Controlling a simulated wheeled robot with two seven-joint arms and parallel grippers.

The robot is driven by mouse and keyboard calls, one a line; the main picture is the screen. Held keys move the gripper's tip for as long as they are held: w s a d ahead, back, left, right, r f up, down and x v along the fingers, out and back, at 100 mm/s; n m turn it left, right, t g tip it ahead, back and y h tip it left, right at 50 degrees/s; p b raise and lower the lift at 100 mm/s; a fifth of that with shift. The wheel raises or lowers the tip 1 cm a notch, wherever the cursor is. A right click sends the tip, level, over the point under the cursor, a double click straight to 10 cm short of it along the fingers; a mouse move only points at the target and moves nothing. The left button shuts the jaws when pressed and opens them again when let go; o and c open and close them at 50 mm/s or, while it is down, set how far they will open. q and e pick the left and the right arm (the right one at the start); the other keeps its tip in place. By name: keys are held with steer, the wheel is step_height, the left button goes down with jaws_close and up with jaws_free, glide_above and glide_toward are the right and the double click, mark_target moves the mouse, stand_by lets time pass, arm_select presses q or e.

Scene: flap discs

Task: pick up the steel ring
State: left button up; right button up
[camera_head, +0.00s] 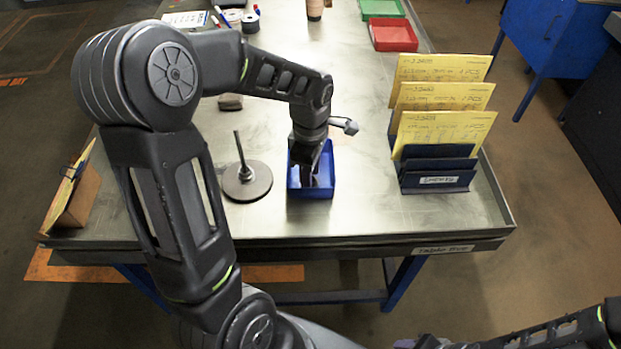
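My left gripper (309,178) points down into a blue bin (327,180) near the front middle of the steel table. Its fingers are dark and small here, and I cannot tell whether they are open or shut. No steel ring can be made out; the gripper and the bin walls hide much of the bin's inside. To the left of the bin stands a round base with an upright rod (240,152). A grey disc lies on that base around the rod. My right arm shows at the bottom right, with its fingertips not clearly visible.
A dark blue rack (437,180) with yellow cards (445,128) stands at the right. Red (394,35) and green (381,8) bins sit at the back. A brown holder (75,198) is at the left edge. The tabletop between bin and rack is clear.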

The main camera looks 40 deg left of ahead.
arm_select(q)
steer(key=shift+f, duration=0.25)
steer(key=shift+c, duration=0.2)
jaws_close()
stand_by(0.4)
